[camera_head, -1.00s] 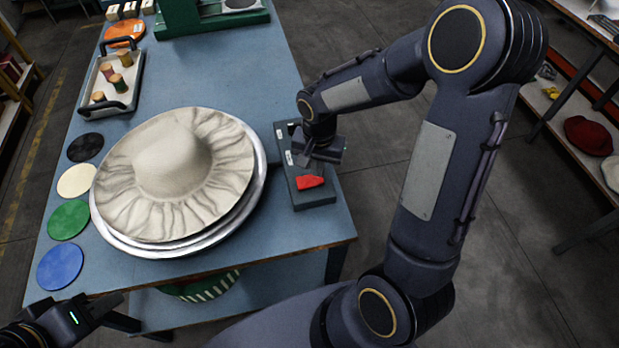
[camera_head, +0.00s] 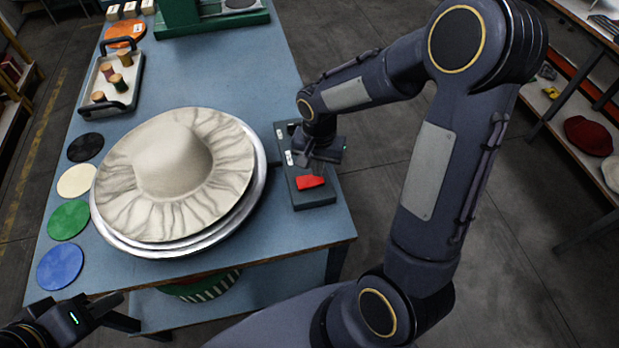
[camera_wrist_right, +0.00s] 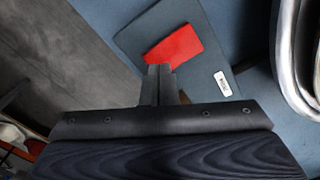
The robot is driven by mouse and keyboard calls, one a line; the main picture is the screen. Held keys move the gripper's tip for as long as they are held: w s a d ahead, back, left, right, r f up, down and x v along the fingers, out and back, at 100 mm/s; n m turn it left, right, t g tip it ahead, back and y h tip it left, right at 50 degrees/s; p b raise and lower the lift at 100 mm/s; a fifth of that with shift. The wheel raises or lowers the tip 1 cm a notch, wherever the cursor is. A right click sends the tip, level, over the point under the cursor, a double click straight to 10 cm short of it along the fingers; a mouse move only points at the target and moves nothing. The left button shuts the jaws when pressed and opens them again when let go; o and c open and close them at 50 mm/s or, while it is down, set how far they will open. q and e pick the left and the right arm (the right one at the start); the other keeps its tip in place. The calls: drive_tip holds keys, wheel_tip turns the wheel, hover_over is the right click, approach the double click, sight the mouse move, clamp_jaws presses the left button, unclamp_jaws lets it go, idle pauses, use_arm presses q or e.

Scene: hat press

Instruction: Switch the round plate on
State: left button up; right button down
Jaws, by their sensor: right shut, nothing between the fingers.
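The round metal plate (camera_head: 258,192) lies on the blue table with a cream wide-brimmed hat (camera_head: 175,175) on it. To its right stands a dark grey control box (camera_head: 318,197) with a red switch (camera_head: 310,182) on its near part and small white labels. My right gripper (camera_head: 322,167) is shut and empty, above the box just behind the red switch. In the right wrist view the shut fingertips (camera_wrist_right: 160,70) are at the lower edge of the red switch (camera_wrist_right: 174,46); I cannot tell if they touch. My left gripper (camera_head: 105,305) is at the lower left, partly cut off, its jaws unclear.
Black, cream, green (camera_head: 69,219) and blue (camera_head: 60,266) discs line the table's left edge. A tray (camera_head: 112,85) with several wooden-topped pegs and a green press base (camera_head: 205,18) stand further back. The box sits near the table's right edge.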

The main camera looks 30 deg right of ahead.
drive_tip(key=shift+f+b, duration=0.85)
drive_tip(key=shift+f, duration=0.1)
idle(0.6)
drive_tip(key=shift+r+p, duration=2.65)
drive_tip(key=shift+r, duration=0.95)
drive_tip(key=s+a+r+n+t+y, duration=0.2)
drive_tip(key=s+r+n, duration=0.1)
drive_tip(key=s+r, duration=0.3)
drive_tip(key=s+a+r+n+t+y, duration=0.1)
drive_tip(key=s+a+r+n+t, duration=0.1)
drive_tip(key=s+r, duration=0.4)
drive_tip(key=s+n+t, duration=0.1)
drive_tip(key=s+n, duration=0.1)
drive_tip(key=s, duration=0.3)
drive_tip(key=shift+r+t+y, duration=0.15)
drive_tip(key=shift+t+y, duration=0.15)
drive_tip(key=shift+y, duration=0.1)
